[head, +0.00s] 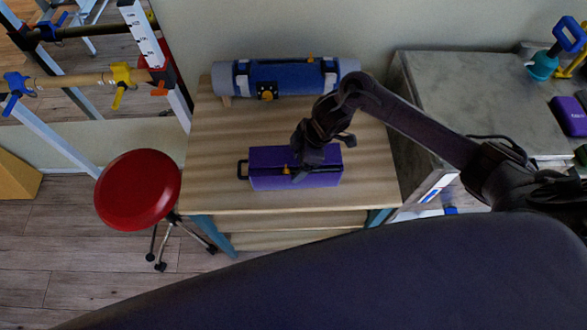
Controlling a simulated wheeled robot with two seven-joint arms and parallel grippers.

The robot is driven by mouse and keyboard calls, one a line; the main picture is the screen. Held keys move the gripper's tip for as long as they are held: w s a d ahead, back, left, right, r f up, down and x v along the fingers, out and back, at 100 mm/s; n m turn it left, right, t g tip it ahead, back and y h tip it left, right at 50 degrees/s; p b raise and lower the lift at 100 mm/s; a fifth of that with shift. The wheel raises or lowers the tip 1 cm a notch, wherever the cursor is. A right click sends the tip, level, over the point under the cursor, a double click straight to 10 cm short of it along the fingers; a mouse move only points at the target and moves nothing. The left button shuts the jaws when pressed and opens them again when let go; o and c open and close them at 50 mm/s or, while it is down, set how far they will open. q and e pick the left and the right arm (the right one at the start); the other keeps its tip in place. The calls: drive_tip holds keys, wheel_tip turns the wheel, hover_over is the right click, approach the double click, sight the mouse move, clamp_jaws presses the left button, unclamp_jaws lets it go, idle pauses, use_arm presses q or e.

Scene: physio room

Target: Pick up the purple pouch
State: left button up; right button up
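The purple pouch (268,178) is a boxy purple case with a dark handle on its left end. It rests on the wooden table (221,145), near the front edge. My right gripper (304,171) reaches in from the right and is over the pouch's right half, hiding part of its top and front. The gripper is dark and its fingers are hard to make out, so I cannot tell whether they are open or closed on the pouch. My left gripper is not in view.
A rolled blue and grey bundle (290,78) lies at the table's back. A red stool (137,190) stands left of the table. A grey-topped cabinet (465,95) on the right carries a teal and blue item (545,65) and another purple item (569,115). The table's left side is clear.

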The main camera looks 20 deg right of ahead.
drive_tip(key=c, duration=1.1)
drive_tip(key=shift+r, duration=0.1)
drive_tip(key=shift+c, duration=0.2)
